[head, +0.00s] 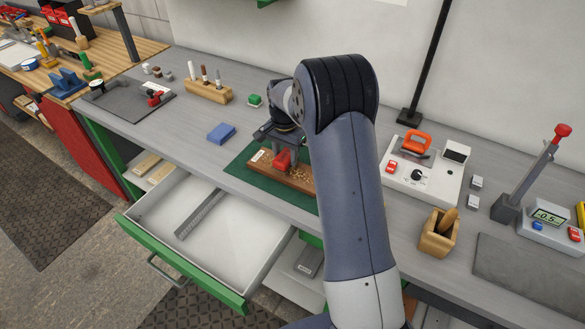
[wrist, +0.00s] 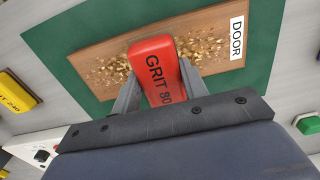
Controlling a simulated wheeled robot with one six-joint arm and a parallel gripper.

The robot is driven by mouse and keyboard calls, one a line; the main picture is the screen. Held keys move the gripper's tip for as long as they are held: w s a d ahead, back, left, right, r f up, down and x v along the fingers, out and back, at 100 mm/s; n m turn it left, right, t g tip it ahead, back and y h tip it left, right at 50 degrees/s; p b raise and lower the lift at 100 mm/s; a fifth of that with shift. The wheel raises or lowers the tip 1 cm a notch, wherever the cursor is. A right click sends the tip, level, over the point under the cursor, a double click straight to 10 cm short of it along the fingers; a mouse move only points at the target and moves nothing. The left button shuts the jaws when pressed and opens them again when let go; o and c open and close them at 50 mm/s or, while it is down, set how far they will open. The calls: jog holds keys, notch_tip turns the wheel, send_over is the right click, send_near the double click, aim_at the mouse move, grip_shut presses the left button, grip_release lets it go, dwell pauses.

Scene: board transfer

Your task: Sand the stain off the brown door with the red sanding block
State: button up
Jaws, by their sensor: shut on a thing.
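The brown door board (head: 296,182) lies on a green mat (head: 240,172) on the workbench. It also shows in the wrist view (wrist: 205,28), with a white DOOR label at its right end. My gripper (head: 283,152) is shut on the red sanding block (head: 281,160), marked GRIT 80 in the wrist view (wrist: 158,70). The block is over the middle of the board; I cannot tell whether it touches. Tan sanding crumbs lie on the board on both sides of the block. I cannot make out a stain; the block and fingers hide part of the surface.
A blue block (head: 221,133) and a green block (head: 254,100) lie left of and behind the mat. An open drawer (head: 215,230) juts out in front. A white control box (head: 425,178) stands right of my arm.

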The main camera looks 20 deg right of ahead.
jog(key=shift+r+p, duration=1.5)
jog(key=shift+r, duration=1)
